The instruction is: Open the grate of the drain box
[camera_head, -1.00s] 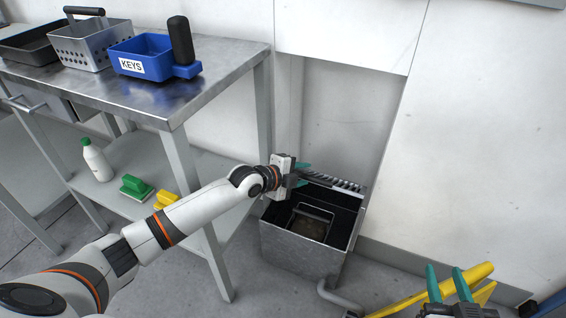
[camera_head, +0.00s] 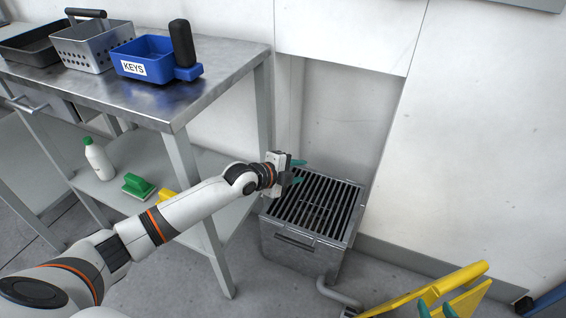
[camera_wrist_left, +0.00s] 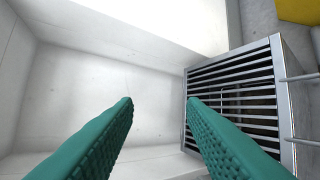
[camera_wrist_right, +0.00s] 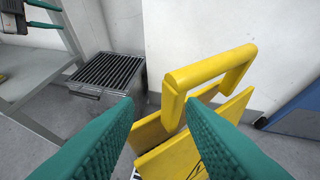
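The drain box (camera_head: 292,246) is a grey metal box on the floor against the wall. Its slatted grate (camera_head: 318,204) lies flat across the top, closed; it also shows in the left wrist view (camera_wrist_left: 235,85) and the right wrist view (camera_wrist_right: 108,69). My left gripper (camera_head: 300,171) is above the back left edge of the grate, with its teal fingers apart and nothing between them. In the left wrist view, one finger overlaps the grate's near edge; I cannot tell if it touches. My right gripper (camera_head: 436,311) is open at the bottom right, in front of a yellow folding sign.
The yellow sign (camera_wrist_right: 205,75) stands on the floor right of the box. A metal table (camera_head: 180,95) at the left holds a blue KEYS bin (camera_head: 150,55) and metal trays. A bottle and brushes are on its lower shelf. A pipe (camera_head: 338,295) leaves the box's front.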

